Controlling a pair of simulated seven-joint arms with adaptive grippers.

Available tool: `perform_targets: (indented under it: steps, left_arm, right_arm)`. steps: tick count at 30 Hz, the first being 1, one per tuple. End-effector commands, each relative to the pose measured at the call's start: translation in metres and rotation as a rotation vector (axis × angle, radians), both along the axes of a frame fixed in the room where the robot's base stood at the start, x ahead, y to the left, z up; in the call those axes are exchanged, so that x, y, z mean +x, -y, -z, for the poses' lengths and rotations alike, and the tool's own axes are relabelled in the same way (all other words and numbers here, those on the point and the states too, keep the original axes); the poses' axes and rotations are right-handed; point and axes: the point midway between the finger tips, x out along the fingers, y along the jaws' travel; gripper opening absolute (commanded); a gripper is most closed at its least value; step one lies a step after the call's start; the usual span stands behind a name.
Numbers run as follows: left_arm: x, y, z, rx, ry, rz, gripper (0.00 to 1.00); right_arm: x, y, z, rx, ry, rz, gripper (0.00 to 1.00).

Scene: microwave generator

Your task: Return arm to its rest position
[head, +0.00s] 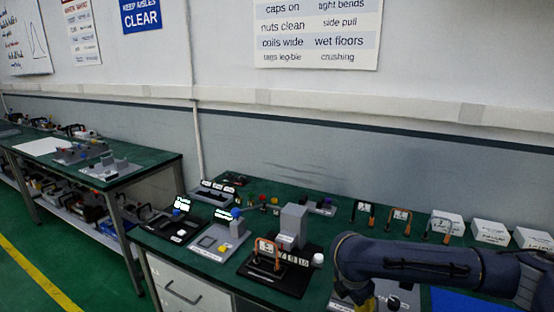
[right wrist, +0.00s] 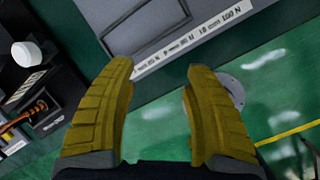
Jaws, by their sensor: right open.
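My right arm (head: 430,264) reaches in from the right edge of the head view over the green workbench (head: 190,258). Its yellow-fingered gripper (head: 360,302) points down near the bottom of that view, partly cut off by the frame and hidden by the arm. In the right wrist view the two yellow fingers of this gripper (right wrist: 158,72) are spread apart with nothing held between them. Beyond the fingertips lies a grey box with a printed label strip (right wrist: 190,42). My left gripper does not show.
A black-based device with an orange handle (head: 267,254) and a grey block (head: 292,226) stand left of my gripper. White boxes (head: 491,232) line the back right. A white round knob (right wrist: 27,54) is at the wrist view's left.

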Motion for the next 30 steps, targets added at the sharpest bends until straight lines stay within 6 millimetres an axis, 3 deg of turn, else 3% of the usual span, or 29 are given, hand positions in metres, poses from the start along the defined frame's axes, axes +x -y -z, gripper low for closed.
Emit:
perform_targets:
  steps: [6,15,22,30]
  left_arm:
    - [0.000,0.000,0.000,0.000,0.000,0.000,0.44]
    - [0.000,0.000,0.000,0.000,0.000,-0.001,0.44]
    - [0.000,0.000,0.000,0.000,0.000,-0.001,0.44]
    - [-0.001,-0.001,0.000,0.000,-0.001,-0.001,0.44]
  right_arm:
    - [-0.021,-0.069,0.035,0.166,0.059,-0.037,0.52]
    - [-0.049,-0.139,0.059,0.408,0.149,0.013,0.52]
    - [-0.067,-0.166,0.066,0.576,0.221,0.128,0.52]
    - [-0.085,-0.161,0.075,0.717,0.315,0.338,0.52]
